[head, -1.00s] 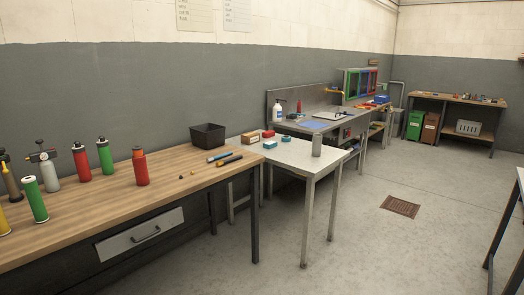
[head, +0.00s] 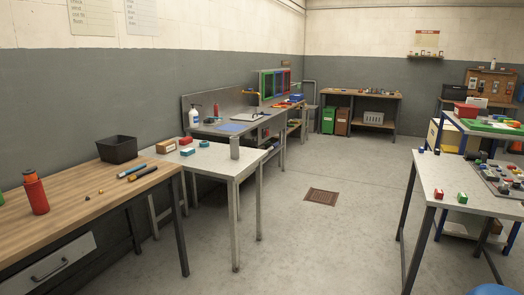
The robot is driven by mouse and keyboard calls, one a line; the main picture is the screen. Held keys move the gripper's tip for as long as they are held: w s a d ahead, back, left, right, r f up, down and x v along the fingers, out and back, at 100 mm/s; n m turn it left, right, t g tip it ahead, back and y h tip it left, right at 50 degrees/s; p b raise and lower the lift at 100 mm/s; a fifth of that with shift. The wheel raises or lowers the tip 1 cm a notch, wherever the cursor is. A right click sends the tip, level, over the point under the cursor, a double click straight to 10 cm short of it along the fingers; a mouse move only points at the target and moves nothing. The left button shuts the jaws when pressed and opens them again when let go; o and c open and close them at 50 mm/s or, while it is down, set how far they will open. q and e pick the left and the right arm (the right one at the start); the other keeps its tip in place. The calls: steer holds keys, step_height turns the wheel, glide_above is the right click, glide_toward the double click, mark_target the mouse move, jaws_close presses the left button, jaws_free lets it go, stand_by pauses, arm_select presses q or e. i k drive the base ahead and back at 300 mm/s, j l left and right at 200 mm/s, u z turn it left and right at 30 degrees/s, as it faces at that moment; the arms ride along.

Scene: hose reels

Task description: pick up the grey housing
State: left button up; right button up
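Neither of my grippers is in view.
A wooden workbench (head: 70,195) with a red bottle (head: 36,193) and black bin (head: 117,149) is at left. Another pale table (head: 465,190) with small red and green parts stands at right. Open floor with a brown drain grate (head: 321,197) lies between them.

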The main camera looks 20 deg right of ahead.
mark_target(234, 140)
steer(key=z, duration=0.55)
steer(key=i+u, duration=0.25)
steer(key=i, duration=1.15)
